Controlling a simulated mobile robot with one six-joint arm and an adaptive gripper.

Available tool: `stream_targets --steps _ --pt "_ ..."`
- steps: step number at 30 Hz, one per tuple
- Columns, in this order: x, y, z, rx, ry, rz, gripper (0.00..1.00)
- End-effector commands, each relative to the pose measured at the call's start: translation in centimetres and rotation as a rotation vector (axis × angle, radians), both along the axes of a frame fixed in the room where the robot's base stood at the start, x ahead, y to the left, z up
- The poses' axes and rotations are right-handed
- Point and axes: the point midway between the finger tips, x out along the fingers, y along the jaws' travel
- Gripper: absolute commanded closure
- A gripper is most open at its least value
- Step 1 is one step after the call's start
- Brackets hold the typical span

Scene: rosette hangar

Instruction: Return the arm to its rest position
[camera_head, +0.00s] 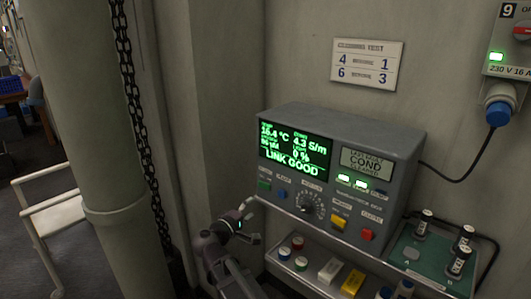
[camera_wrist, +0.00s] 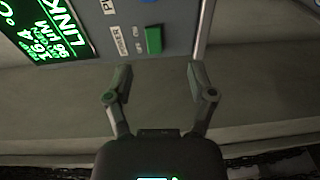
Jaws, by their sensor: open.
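My gripper (camera_wrist: 160,80) is open and empty in the wrist view, its two fingers spread apart below the green button (camera_wrist: 153,40) of a grey instrument panel. In the head view my gripper (camera_head: 247,220) is at the lower middle, in front of the left lower corner of the grey instrument box (camera_head: 345,140). The arm comes up from the bottom edge. The box's screen (camera_head: 295,147) is lit green and reads "LINK GOOD". From these views I cannot tell whether a fingertip touches the panel.
A shelf (camera_head: 330,262) under the box holds coloured caps and blocks. A green tray (camera_head: 408,242) with several small cylinders stands at right. A thick column (camera_head: 95,130) with a hanging chain (camera_head: 140,120) and a white chair frame (camera_head: 45,205) are at left. A cabled power socket (camera_head: 499,100) is upper right.

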Motion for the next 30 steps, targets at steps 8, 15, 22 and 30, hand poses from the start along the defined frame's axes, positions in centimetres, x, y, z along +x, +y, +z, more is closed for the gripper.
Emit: stream_targets --steps 8,15,22,30 --pt "-0.4 -8.0 -2.0 0.191 0.139 -0.164 0.29" --pt "-2.1 -14.8 -4.6 0.406 0.283 -0.331 0.29" --pt "-4.6 -19.3 -6.5 0.601 0.403 -0.468 0.29" --pt "-8.0 -22.9 -7.8 0.836 0.535 -0.605 0.29"
